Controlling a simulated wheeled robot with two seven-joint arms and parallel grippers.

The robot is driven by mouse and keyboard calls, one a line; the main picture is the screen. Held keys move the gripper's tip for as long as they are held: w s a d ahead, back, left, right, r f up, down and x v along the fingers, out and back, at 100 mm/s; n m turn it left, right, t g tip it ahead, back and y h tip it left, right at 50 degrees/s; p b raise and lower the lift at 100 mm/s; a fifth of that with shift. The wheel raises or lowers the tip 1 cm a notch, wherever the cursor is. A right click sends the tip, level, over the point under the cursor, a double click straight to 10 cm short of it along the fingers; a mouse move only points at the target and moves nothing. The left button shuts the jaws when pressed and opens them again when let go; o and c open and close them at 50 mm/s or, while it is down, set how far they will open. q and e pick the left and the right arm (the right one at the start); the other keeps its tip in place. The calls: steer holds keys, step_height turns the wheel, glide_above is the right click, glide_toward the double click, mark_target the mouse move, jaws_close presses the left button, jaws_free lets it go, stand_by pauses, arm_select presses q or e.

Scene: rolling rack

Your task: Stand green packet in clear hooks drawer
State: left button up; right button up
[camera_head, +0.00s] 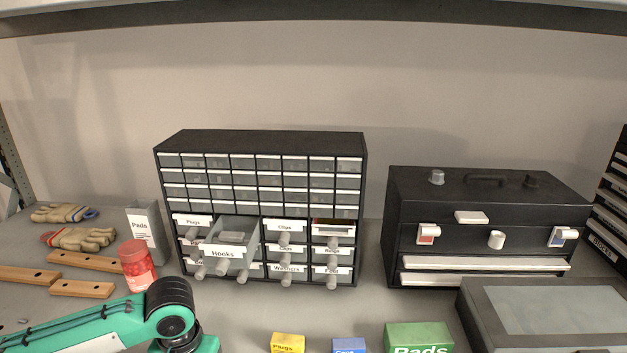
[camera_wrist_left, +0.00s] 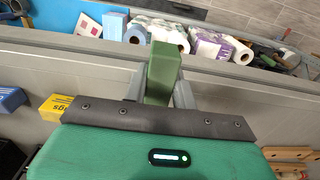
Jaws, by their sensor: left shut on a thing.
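My left gripper (camera_wrist_left: 160,88) is shut on a green packet (camera_wrist_left: 165,68) in the left wrist view; the packet stands up between the two fingers. In the head view my left arm comes in at the lower left, and its gripper and the held packet are out of frame. The clear hooks drawer (camera_head: 223,253), labelled Hooks, is pulled out of the black drawer cabinet (camera_head: 262,142). Another green packet (camera_head: 418,335), labelled Pads, is at the bottom of the head view. My right gripper is in neither view.
Yellow (camera_head: 288,342) and blue (camera_head: 348,345) packets are on the shelf in front of the cabinet. A red jar (camera_head: 137,265), a grey Pads holder (camera_head: 144,235), gloves and wooden bars are on the left. A black toolbox (camera_head: 485,215) and a grey case (camera_head: 540,315) are on the right.

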arm_select(q)
steer(key=shift+s+d+f+n, duration=0.3)
steer(key=shift+s+d+n, duration=0.1)
steer(key=shift+s, duration=0.1)
steer(key=shift+a, duration=0.1)
steer(key=w+a+r+m, duration=1.3)
steer(key=a+r+m, duration=0.2)
steer(key=r+m, duration=0.2)
steer(key=shift+w+r+m, duration=0.2)
steer(key=shift+r+m, duration=0.2)
step_height(320, 180, down, 16)
steer(key=p, duration=0.4)
steer(key=shift+r, duration=0.1)
step_height(320, 180, down, 3)
steer(key=shift+f+p, duration=0.15)
steer(key=shift+p, duration=1.05)
steer(key=shift+f, duration=0.3)
